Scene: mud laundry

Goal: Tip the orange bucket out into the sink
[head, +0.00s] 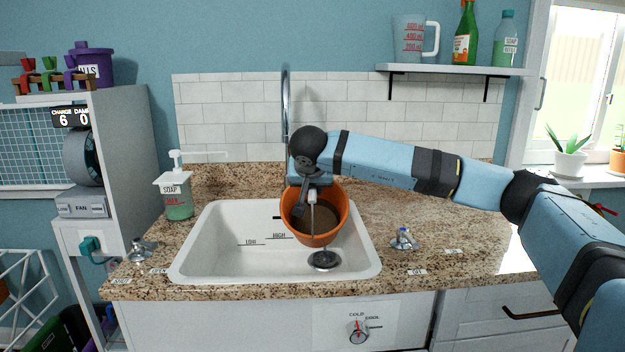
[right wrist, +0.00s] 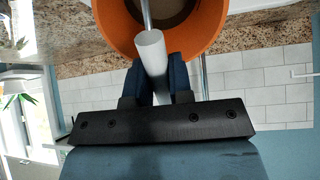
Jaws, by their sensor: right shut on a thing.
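The orange bucket (head: 335,230) hangs over the right half of the white sink (head: 215,225), its open top facing partly toward me. Brown content shows inside it. My right gripper (head: 312,193) is shut on the bucket's light handle grip (right wrist: 151,52), with one finger on each side of it in the right wrist view. The orange bucket's rim (right wrist: 212,25) shows beyond the fingers there. I cannot tell whether the bucket touches the sink. My left gripper is not in view.
A faucet (head: 286,100) rises behind the sink. A soap dispenser (head: 177,190) stands on the counter (head: 455,240) at the left. Metal tap knobs (head: 403,240) flank the sink. A round drain piece (head: 324,261) lies in the basin, whose left half is clear. A shelf (head: 455,70) holds a jug and bottles.

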